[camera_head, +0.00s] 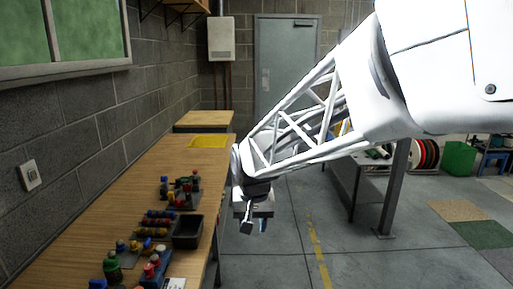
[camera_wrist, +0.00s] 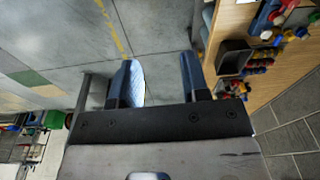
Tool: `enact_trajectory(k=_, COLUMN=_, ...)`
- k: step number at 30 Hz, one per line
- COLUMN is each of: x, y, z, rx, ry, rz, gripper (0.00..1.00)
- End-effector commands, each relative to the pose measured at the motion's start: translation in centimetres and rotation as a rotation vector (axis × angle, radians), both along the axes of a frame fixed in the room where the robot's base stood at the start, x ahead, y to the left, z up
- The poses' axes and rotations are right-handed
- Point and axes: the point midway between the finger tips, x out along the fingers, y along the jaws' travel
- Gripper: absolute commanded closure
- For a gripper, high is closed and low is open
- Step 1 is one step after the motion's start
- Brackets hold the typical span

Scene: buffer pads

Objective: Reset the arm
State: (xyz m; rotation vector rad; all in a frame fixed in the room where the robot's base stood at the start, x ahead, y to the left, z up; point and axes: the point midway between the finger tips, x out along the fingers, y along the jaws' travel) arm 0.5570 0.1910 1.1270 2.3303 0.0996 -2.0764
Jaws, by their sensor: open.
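My gripper (camera_head: 254,222) hangs at the end of my white lattice arm, just off the right edge of the wooden workbench (camera_head: 150,185), over the grey floor. In the wrist view my gripper (camera_wrist: 160,82) shows two dark fingers spread apart, with only floor between them. It is open and empty. The bench edge lies to the right of the fingers in the wrist view.
On the bench are a black bin (camera_head: 187,232), several coloured pieces (camera_head: 155,226) in rows and a yellow pad (camera_head: 209,141). A grey block wall bounds the left. A second table (camera_head: 358,182) stands to the right, with open floor between.

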Motion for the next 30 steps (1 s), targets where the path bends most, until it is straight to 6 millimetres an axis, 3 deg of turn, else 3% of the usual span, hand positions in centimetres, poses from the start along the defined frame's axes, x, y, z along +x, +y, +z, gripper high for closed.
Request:
enact_trajectory(k=3, x=-2.4, y=-3.3, z=1.1, rx=0.001, ry=-0.016, rz=-0.013, gripper=0.58)
enact_trajectory(k=15, x=-11.0, y=-11.8, z=2.7, rx=-0.006, ry=-0.059, rz=-0.044, gripper=0.58)
enact_trajectory(k=24, x=-18.0, y=-16.6, z=2.4, rx=-0.017, ry=-0.092, rz=-0.066, gripper=0.58)
enact_trajectory(k=30, x=-21.9, y=-18.6, z=1.7, rx=-0.026, ry=-0.11, rz=-0.078, gripper=0.58)
